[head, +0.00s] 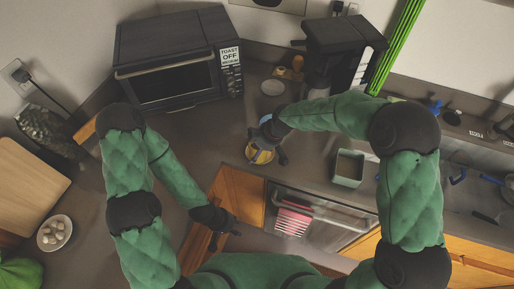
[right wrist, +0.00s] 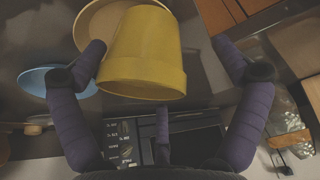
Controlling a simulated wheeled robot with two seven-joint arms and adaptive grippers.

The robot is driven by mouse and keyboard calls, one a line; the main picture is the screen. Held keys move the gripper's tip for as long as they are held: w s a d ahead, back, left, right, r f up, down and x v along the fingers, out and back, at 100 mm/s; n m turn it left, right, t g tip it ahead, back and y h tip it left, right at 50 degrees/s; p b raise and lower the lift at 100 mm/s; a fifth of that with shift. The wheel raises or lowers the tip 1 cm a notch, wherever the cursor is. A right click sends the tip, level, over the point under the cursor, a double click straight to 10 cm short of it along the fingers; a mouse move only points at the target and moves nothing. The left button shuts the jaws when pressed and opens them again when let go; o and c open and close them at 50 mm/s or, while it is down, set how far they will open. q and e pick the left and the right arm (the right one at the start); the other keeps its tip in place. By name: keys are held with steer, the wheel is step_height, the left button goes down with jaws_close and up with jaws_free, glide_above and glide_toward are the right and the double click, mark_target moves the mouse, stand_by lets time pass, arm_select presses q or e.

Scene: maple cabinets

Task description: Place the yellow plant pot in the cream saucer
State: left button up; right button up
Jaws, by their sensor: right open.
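The yellow plant pot (head: 258,153) stands on the grey counter near its front edge in the head view. In the right wrist view the pot (right wrist: 148,50) fills the space between my right gripper's fingers, its rim toward the bottom of the picture. A cream saucer (right wrist: 92,24) is partly hidden behind the pot there; I cannot tell whether they touch. My right gripper (head: 268,138) is open at the pot, with a gap showing between pot and right finger. My left gripper (head: 224,228) hangs low by the counter's front edge, away from the pot; its jaws are unclear.
A blue saucer (right wrist: 48,82) lies close to the pot. A green-grey square planter (head: 348,170) stands to the right. A toaster oven (head: 175,75) and a dark coffee machine (head: 342,35) stand behind. The dishwasher (head: 305,222) is open below the counter.

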arm_select(q)
steer(key=shift+r+p, duration=0.55)
steer(key=shift+r, duration=0.05)
arm_select(e)
steer(key=v, duration=1.1)
steer(key=shift+r, duration=0.35)
steer(key=shift+d, duration=0.1)
